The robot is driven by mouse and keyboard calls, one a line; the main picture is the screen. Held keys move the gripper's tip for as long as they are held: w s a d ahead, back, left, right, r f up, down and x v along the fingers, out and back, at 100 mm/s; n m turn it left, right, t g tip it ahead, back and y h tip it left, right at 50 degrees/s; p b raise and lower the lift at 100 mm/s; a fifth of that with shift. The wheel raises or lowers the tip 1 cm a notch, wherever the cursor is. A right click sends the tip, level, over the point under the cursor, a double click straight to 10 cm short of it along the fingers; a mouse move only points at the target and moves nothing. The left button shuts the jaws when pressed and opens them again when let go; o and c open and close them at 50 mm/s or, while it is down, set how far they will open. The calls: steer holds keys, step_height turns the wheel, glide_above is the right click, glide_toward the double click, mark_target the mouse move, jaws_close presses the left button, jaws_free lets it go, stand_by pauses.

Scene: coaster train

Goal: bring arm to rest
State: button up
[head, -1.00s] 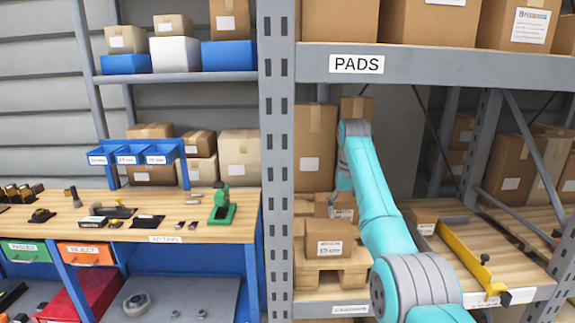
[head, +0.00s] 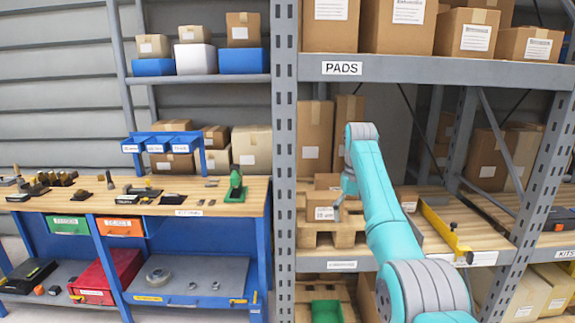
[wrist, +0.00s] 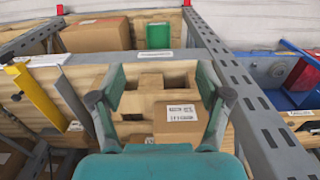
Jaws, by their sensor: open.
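My turquoise arm reaches from the lower right of the head view towards the shelf bay under the PADS label (head: 342,68). In the head view the gripper (head: 340,200) is partly hidden behind the arm. A labelled cardboard box (wrist: 181,122) on a wooden pallet (wrist: 152,84) shows beyond the fingers. The same box (head: 322,214) sits on the pallet in the head view, close to the gripper.
A grey perforated upright (head: 284,150) stands left of the arm, and the upper shelf beam (head: 450,72) runs above it. A yellow bar (head: 440,228) stands to the right on the shelf. A workbench (head: 230,208) with tools stands at the left.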

steer(key=s+f+t, duration=0.2)
steer(key=s+f, duration=0.1)
steer(key=f, duration=1.4)
steer(key=s+f+t, duration=0.2)
steer(key=f, duration=1.5)
steer(key=s+f+t, duration=0.3)
steer(key=s+f, duration=1.4)
steer(key=s, duration=0.4)
steer(key=s+r+t, duration=0.2)
steer(key=s, duration=1)
steer(key=s+r+t, duration=0.2)
steer(key=s, duration=1.1)
steer(key=s+r+t, duration=0.2)
steer(key=s+r, duration=0.7)
steer(key=r, duration=0.3)
steer(key=s+r+t, duration=0.1)
steer(key=s+r, duration=0.8)
steer(key=r, duration=0.3)
steer(key=shift+s+d+t, duration=0.2)
steer(key=shift+s+t, duration=0.1)
steer(key=shift+t, duration=0.1)
steer(key=shift+r, duration=0.1)
